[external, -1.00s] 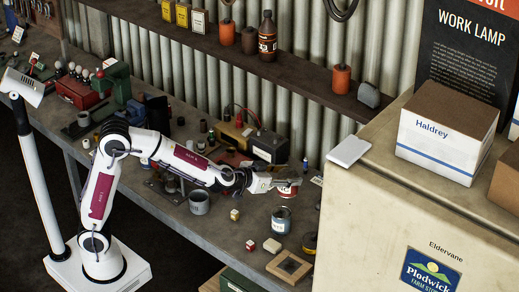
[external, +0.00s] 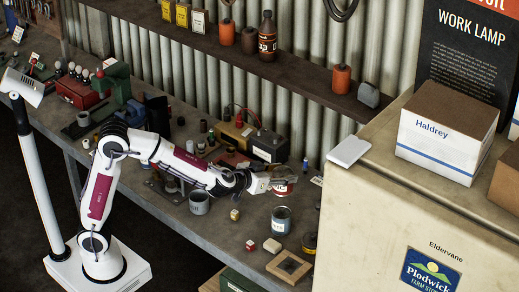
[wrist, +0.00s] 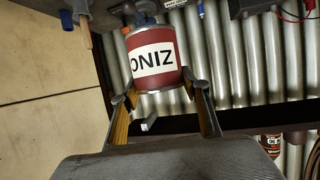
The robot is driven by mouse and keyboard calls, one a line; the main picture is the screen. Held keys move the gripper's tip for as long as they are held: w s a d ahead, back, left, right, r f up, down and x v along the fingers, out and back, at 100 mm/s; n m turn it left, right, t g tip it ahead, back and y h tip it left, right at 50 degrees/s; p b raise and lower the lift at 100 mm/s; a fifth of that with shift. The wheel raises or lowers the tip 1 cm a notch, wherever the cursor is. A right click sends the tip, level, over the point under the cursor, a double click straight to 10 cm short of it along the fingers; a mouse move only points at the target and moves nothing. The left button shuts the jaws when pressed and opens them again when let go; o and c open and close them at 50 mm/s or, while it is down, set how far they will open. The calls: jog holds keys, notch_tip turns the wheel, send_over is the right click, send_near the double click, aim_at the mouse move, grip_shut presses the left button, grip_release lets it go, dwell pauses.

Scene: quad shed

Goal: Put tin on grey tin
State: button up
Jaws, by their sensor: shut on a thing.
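My gripper (external: 274,180) is shut on a red tin (external: 283,191) with a white label. In the wrist view the tin (wrist: 158,55) sits between the two fingertips (wrist: 160,86), its label reading partly "ZINC"-like letters upside down. The grey tin (external: 281,221) stands upright on the bench, lower in the external picture than the held tin and apart from it. The gripper partly hides the red tin in the external view. The exact height of the red tin over the bench is hard to tell.
A large cream cabinet (external: 385,215) stands close on the right. A black battery (external: 269,147) sits behind.

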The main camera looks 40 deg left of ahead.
aim_at(282, 188)
jog(key=shift+f, duration=3.1)
jog(key=shift+f, duration=1.85)
jog(key=shift+f, duration=0.15)
jog(key=o, duration=1.2)
jog(key=shift+o, duration=0.2)
